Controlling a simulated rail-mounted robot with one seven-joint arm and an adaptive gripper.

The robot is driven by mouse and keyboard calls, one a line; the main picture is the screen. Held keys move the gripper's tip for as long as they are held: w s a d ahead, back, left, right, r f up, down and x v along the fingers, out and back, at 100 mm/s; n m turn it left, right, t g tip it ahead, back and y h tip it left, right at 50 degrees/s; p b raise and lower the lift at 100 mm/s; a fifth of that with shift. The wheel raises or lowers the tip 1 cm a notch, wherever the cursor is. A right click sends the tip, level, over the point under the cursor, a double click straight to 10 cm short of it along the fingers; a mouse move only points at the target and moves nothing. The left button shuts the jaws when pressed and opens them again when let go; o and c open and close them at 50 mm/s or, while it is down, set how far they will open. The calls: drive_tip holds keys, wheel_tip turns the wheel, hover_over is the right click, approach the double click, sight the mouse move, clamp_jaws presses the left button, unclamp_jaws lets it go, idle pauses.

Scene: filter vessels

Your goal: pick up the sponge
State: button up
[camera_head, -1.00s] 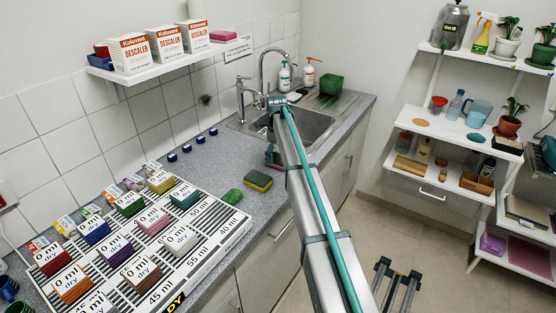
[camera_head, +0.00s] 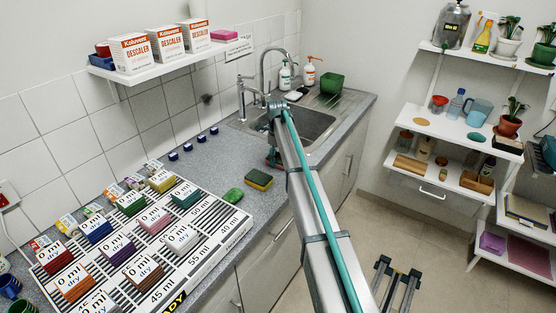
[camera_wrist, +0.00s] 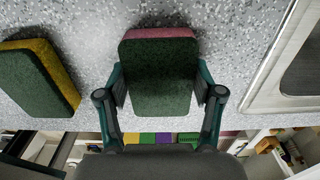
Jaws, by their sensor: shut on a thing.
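A sponge with a dark green face and a pink edge (camera_wrist: 158,85) sits between the fingers of my gripper (camera_wrist: 160,92) in the wrist view. The fingers are shut on its two sides. It is over the grey speckled counter; whether it touches the counter I cannot tell. In the head view my gripper (camera_head: 272,156) is beside the sink's front edge, largely hidden by my arm. A second sponge, yellow and dark green (camera_head: 258,179), lies on the counter to its left. It also shows in the wrist view (camera_wrist: 35,78).
The sink (camera_head: 305,125) lies just beyond my gripper. A green rounded item (camera_head: 233,195) lies left of the yellow sponge. A striped board (camera_head: 205,250) bears several coloured sponges with labels. A green container (camera_head: 332,83) stands behind the sink. Shelves (camera_head: 455,130) stand at the right.

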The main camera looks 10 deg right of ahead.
sight(277, 157)
drive_tip(key=shift+r, duration=0.55)
wheel_tip(277, 157, up, 2)
drive_tip(key=shift+r+b, duration=0.1)
drive_tip(key=shift+b, duration=0.45)
drive_tip(key=s+a+r+b, duration=0.2)
drive_tip(key=s+r+b, duration=0.2)
drive_tip(key=s+r, duration=0.5)
drive_tip(key=s, duration=0.4)
drive_tip(key=shift+s+r, duration=0.35)
drive_tip(key=shift+s, duration=0.05)
